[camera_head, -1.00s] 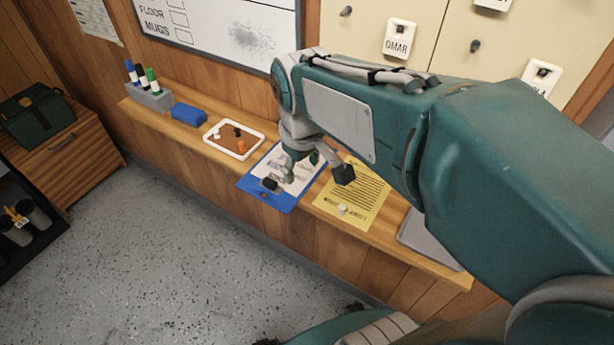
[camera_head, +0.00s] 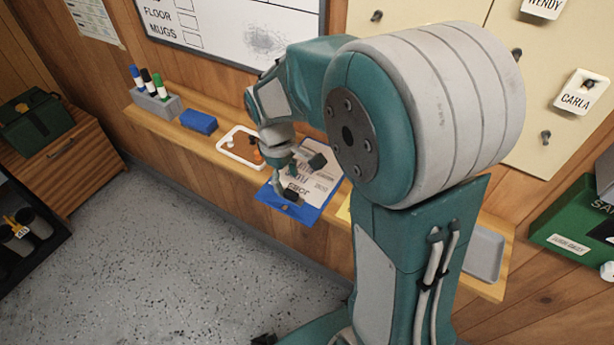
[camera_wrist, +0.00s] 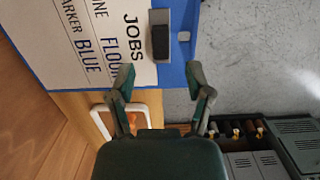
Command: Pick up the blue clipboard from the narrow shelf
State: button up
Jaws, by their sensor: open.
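The blue clipboard (camera_head: 302,214) lies on the narrow wooden shelf (camera_head: 205,148), its front end jutting past the shelf's edge over the floor. It holds a white printed sheet and has a dark clip at the front end. My gripper (camera_head: 304,178) is open and empty over the clipboard. In the wrist view, my gripper (camera_wrist: 160,77) has its fingertips apart near a side edge of the clipboard (camera_wrist: 177,74), close to the clip (camera_wrist: 160,42). I cannot tell whether the fingers touch it.
On the shelf to the left are a white-rimmed tray (camera_head: 228,153) with small items, a blue block (camera_head: 199,122) and a marker holder (camera_head: 157,106). A yellow sheet (camera_head: 344,210) is mostly hidden behind my arm. A grey tray (camera_head: 486,254) lies at the right end.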

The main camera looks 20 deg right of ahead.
aim_at(290, 192)
jog(key=f, duration=0.2)
jog(key=s+f, duration=0.1)
jog(key=f, duration=0.1)
jog(key=shift+d, duration=0.15)
jog(key=shift+d+f, duration=0.15)
jog(key=shift+f, duration=0.2)
jog(key=shift+c, duration=0.3)
grip_shut()
jog(key=shift+r, duration=0.1)
